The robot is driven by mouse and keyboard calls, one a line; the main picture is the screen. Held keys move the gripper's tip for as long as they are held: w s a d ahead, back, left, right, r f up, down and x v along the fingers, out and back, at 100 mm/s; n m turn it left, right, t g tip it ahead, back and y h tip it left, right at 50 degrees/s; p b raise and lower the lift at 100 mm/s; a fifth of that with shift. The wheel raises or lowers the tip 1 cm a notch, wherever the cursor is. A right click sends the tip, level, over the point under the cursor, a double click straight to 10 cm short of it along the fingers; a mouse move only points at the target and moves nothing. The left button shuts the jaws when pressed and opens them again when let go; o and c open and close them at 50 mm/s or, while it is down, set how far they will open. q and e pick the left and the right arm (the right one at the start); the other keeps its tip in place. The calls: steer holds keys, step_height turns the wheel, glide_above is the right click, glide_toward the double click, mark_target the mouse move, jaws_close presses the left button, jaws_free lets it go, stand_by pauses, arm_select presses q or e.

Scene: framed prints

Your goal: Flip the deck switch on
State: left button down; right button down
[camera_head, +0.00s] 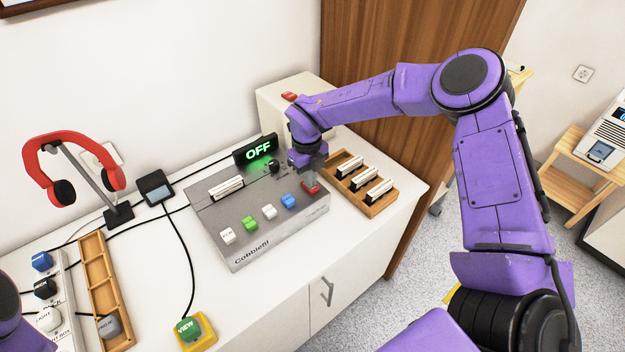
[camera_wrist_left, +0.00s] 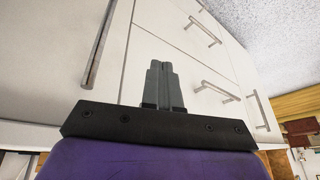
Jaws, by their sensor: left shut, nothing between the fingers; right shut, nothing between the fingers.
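The grey deck (camera_head: 212,205) marked "Cobblefil" sits on the white cabinet. A black display (camera_head: 256,150) behind it reads "OFF" in green. Along the deck's front run a white key (camera_head: 227,236), a green key (camera_head: 250,223), another white key (camera_head: 269,212) and a blue key (camera_head: 289,201). A red switch or key (camera_head: 311,188) is at the right end, partly hidden by my right gripper (camera_head: 311,181). This gripper is shut and empty, pointing down at the red part; contact cannot be told. My left gripper (camera_wrist_left: 164,68) is shut and empty before white drawer fronts.
A wooden tray (camera_head: 390,206) with white-topped pieces stands right of the deck. Left are a red headphone set (camera_head: 73,160) on a stand, a wooden rack (camera_head: 94,258), a power strip (camera_head: 66,305) and a green VIEW button (camera_head: 188,328). Cables cross the top.

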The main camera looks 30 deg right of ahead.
steer(key=r+p, duration=0.4)
steer(key=r, duration=0.1)
steer(key=shift+w+r, duration=0.15)
steer(key=shift+w, duration=0.05)
steer(key=shift+w+r+b, duration=0.1)
steer(key=shift+r+b, duration=0.35)
steer(key=shift+b, duration=0.55)
step_height(320, 180, up, 8)
steer(key=b, duration=0.1)
steer(key=shift+w+f, duration=0.1)
steer(key=shift+w, duration=0.05)
